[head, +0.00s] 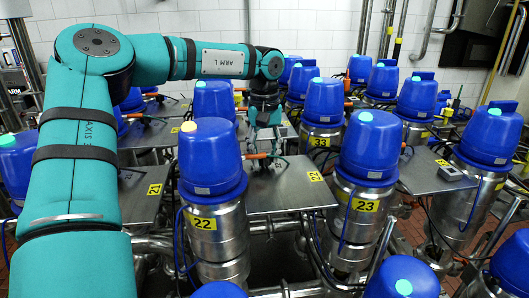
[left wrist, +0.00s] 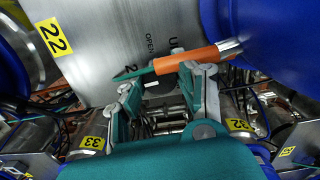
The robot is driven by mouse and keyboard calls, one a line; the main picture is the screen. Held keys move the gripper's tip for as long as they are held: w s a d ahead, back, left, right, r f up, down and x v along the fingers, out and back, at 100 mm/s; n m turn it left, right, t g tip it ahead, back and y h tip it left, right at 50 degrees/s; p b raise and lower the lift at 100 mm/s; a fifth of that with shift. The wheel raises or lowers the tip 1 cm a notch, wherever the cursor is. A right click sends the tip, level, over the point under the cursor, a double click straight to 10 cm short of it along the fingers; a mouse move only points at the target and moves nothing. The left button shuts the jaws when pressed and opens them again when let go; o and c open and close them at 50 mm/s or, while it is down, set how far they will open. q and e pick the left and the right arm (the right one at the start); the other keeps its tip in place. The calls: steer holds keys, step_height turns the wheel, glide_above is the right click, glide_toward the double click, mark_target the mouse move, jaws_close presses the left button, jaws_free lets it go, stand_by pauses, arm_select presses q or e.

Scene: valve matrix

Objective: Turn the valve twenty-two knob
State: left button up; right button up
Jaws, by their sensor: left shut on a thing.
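Valve 22 is a steel cylinder with a blue cap (head: 210,157) and a yellow 22 label, upright in the middle of the head view. Its orange knob (head: 256,156) sticks out to the right over the metal plate (head: 290,194) labelled 22. In the left wrist view the orange knob (left wrist: 186,59) lies across the fingertips, with printed marks including OPEN on the plate behind it. My left gripper (head: 265,142) is at the knob, shut on it; it also shows in the left wrist view (left wrist: 162,88). The exact contact is partly hidden. My right gripper is not in view.
Valve 23 (head: 369,147) stands close on the right, and plate 21 (head: 141,190) lies to the left. Several more blue-capped valves crowd behind, including 33 (head: 323,101). Pipes and cables fill the low gaps. Free room is mainly above the caps.

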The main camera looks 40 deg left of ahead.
mark_target(265, 155)
arm_select(q)
steer(key=shift+m, duration=0.6)
steer(key=o, duration=1.1)
steer(key=shift+o, duration=0.2)
steer(key=shift+r, duration=0.1)
step_height(265, 155, up, 12)
